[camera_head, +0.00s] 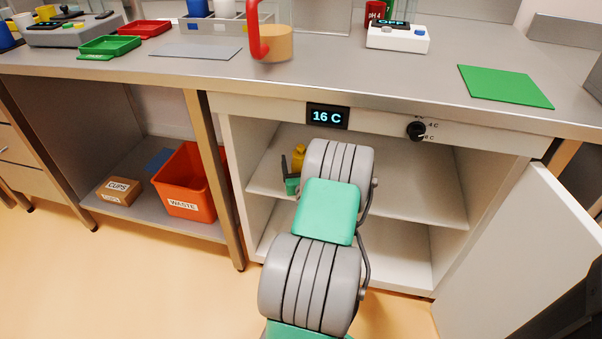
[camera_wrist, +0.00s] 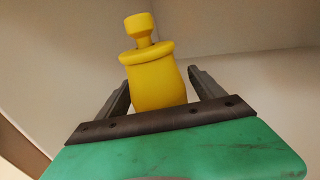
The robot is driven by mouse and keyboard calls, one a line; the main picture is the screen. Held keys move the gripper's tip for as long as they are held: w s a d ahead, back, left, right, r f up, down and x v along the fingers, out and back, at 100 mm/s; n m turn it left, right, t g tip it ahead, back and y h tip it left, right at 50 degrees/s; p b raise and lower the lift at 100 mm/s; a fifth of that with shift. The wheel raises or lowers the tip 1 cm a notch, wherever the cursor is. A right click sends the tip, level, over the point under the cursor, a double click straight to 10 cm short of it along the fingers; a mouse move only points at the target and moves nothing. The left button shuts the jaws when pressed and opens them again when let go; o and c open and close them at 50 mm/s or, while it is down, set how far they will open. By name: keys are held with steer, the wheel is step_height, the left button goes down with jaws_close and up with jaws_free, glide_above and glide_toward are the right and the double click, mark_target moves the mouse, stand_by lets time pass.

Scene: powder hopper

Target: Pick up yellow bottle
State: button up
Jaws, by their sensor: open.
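The yellow bottle (camera_wrist: 157,80) stands in front of my gripper (camera_wrist: 160,88) in the wrist view, with a finger on each side of it. Small gaps show between the bottle and the fingers, which are open. In the head view the yellow bottle (camera_head: 298,156) is on the upper shelf of the open cabinet, at its left side, mostly hidden by my arm. Part of my gripper (camera_head: 291,165) shows beside it. The lower part of the bottle is hidden behind the gripper's palm in the wrist view.
The cabinet shelf (camera_head: 420,190) is bare to the right. The cabinet door (camera_head: 530,260) stands open at right. The cabinet's left wall is close to the gripper. An orange waste bin (camera_head: 188,185) and a cardboard box (camera_head: 119,190) sit under the counter at left.

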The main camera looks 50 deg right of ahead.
steer(key=c, duration=1.7)
jaws_close()
steer(key=shift+r, duration=0.1)
